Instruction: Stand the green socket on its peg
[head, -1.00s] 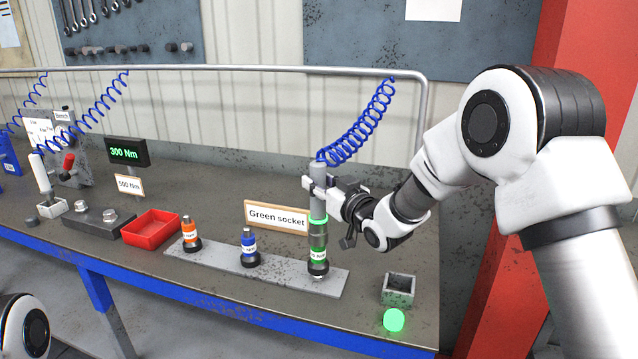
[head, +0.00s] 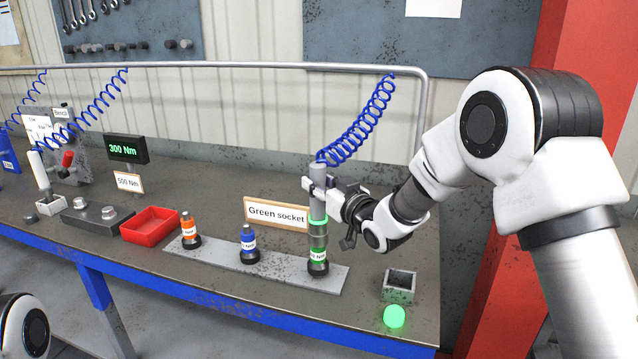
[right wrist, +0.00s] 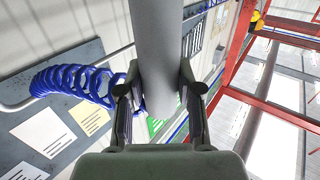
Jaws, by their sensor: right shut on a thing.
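The green socket (head: 317,257) is upright at the right end of the grey strip (head: 283,272), at the foot of a grey upright tool (head: 317,206). Its black base looks down at the strip, and the peg is hidden under it. The socket still meets the tool's lower end. My right gripper (head: 318,187) is shut around the tool's upper body, well above the socket. In the right wrist view, the fingers (right wrist: 160,100) sit on both sides of the tool's grey cylinder. My left gripper is out of view.
A blue socket (head: 249,245) and an orange socket (head: 189,231) stand along the strip. The sign "Green socket" (head: 276,214) is close behind. A blue coiled hose (head: 365,120) runs to the tool's top. A grey open box (head: 399,286) and green light (head: 395,316) are at right.

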